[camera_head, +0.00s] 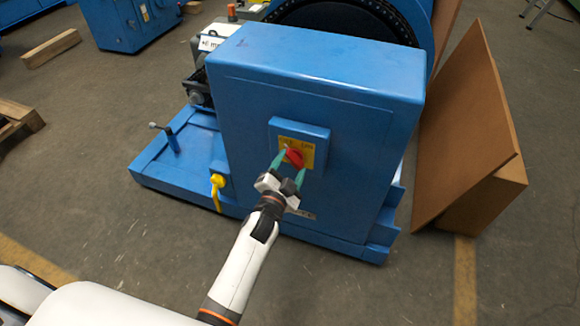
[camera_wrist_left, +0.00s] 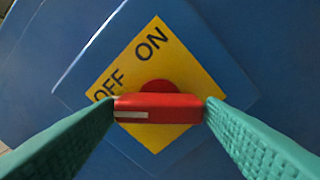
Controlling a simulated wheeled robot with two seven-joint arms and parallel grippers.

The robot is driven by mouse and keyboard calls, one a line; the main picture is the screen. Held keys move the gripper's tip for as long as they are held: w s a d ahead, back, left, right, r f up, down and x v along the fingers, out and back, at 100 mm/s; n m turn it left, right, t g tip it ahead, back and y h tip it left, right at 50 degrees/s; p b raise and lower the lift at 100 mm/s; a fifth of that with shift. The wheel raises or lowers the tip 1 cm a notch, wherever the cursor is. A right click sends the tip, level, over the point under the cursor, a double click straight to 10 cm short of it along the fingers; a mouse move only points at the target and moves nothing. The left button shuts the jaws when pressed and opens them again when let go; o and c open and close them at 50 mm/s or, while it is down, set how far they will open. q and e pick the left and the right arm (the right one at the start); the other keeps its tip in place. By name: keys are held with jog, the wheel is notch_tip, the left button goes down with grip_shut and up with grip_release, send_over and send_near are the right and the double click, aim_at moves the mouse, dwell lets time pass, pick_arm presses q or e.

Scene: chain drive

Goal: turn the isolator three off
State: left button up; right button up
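The isolator is a red rotary handle (camera_head: 293,157) on a yellow plate (camera_head: 308,154) marked OFF and ON, on a raised blue box on the front of a blue cabinet (camera_head: 315,100). In the left wrist view the handle (camera_wrist_left: 165,108) lies level, its white mark at the left end, near the word OFF. My left gripper (camera_head: 295,162) is at the handle, its green fingers apart. One fingertip is beside each end of the handle; I cannot tell whether they touch it. My right gripper is not in view.
A yellow handle (camera_head: 217,190) sits low on the cabinet's left side, and a lever (camera_head: 168,138) stands on the blue base (camera_head: 160,175). Brown boards (camera_head: 465,125) lean at the right. Open floor lies in front.

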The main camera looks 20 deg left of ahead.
pick_arm(q)
jog(key=o, duration=0.3)
jog(key=shift+s, duration=0.1)
jog(key=s+p, duration=0.1)
jog(key=s, duration=1)
jog(key=shift+s+a+p, duration=0.2)
jog(key=shift+s+p, duration=0.1)
jog(key=shift+s, duration=0.1)
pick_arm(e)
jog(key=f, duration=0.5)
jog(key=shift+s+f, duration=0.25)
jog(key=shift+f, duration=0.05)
